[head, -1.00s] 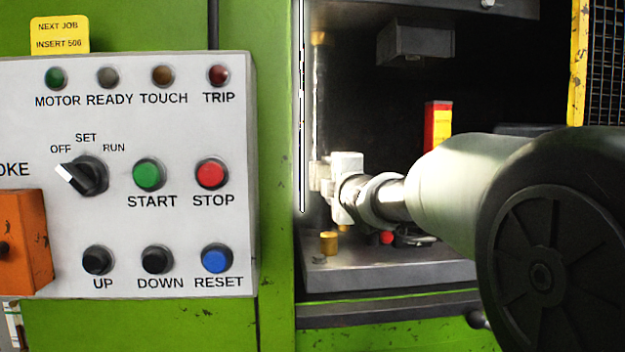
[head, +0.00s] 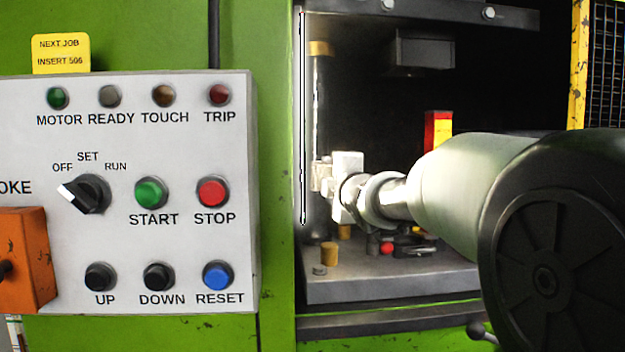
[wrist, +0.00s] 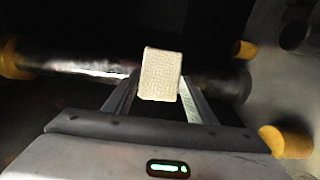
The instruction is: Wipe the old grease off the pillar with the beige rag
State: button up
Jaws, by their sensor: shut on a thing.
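The pillar (head: 319,100) is a dark, shiny upright cylinder inside the left side of the press opening, with a brass-coloured collar near its top. In the wrist view the pillar (wrist: 85,66) runs across the picture, with bright glints on it. My gripper (head: 322,176) is level with the pillar's middle to lower part. The beige rag (wrist: 161,74) is a small folded pad between my fingertips, and my gripper (wrist: 158,92) is shut on it. The rag overlaps the pillar in the wrist view; I cannot tell whether they touch. The pillar behind the rag is hidden.
The control panel (head: 130,235) stands left of the opening. The lower plate (head: 385,285) carries a brass stub (head: 329,254) and small dark parts with a red knob (head: 387,248). A red-and-yellow block (head: 438,132) stands behind my arm. The upper tool (head: 420,52) hangs overhead.

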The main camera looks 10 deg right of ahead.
jog(key=shift+a, duration=0.15)
notch_tip(320, 180, down, 2)
jog(key=b, duration=0.2)
jog(key=shift+f+b, duration=0.25)
jog(key=shift+b, duration=0.05)
jog(key=shift+r, duration=0.1)
jog(key=shift+r+p, duration=1)
jog(key=shift+r, duration=0.25)
